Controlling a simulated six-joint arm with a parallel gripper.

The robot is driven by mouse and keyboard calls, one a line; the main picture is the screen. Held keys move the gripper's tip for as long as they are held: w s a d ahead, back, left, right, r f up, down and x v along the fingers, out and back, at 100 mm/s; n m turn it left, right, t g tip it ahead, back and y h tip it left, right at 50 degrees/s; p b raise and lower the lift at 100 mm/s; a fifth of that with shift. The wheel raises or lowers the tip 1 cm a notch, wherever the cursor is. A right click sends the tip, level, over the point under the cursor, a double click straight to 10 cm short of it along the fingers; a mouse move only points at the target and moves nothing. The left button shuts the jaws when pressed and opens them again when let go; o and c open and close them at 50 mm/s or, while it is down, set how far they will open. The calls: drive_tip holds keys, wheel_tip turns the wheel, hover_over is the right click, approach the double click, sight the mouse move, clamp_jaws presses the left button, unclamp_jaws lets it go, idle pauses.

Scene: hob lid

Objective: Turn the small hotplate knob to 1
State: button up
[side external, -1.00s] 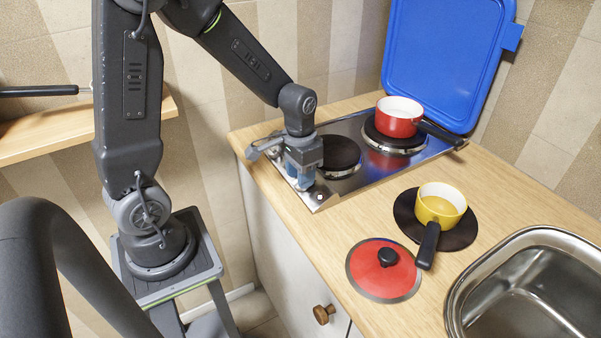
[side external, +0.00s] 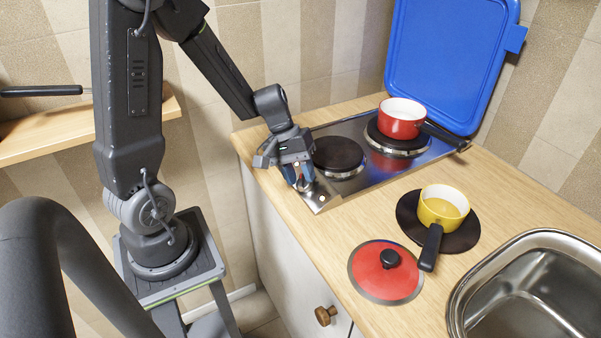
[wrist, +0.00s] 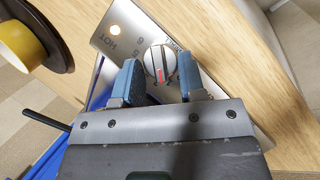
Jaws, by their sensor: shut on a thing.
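My gripper (side external: 299,178) is at the near left end of the steel hob (side external: 320,196), its blue fingers reaching down to the control strip. In the wrist view, the gripper (wrist: 159,76) is shut on a round silver knob (wrist: 158,60), one finger on each side. The knob has a raised grip bar and a red mark. Printed digits and "HOT" show on the strip near it, but the knob's exact setting is not readable. The bare dark hotplate (side external: 338,154) is beside the gripper. The other hotplate (side external: 397,149) is under the red pot.
The red pot (side external: 401,119) stands at the hob's far end, its black handle pointing right. The blue lid (side external: 450,60) stands raised behind. A yellow pan (side external: 442,207) on a dark mat, a red pan lid (side external: 386,272) and the sink (side external: 540,290) occupy the worktop to the right.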

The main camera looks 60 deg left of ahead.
drive_tip(key=shift+n+t, duration=0.3)
drive_tip(key=shift+n, duration=0.3)
drive_tip(key=shift+h, duration=0.3)
drive_tip(key=o, duration=0.5)
drive_tip(key=shift+o, duration=0.2)
drive_tip(key=shift+a, duration=0.1)
drive_tip(key=v, duration=1.3)
drive_tip(key=shift+s+a+r, duration=0.15)
drive_tip(key=shift+s+r, duration=0.1)
drive_tip(key=shift+r, duration=0.05)
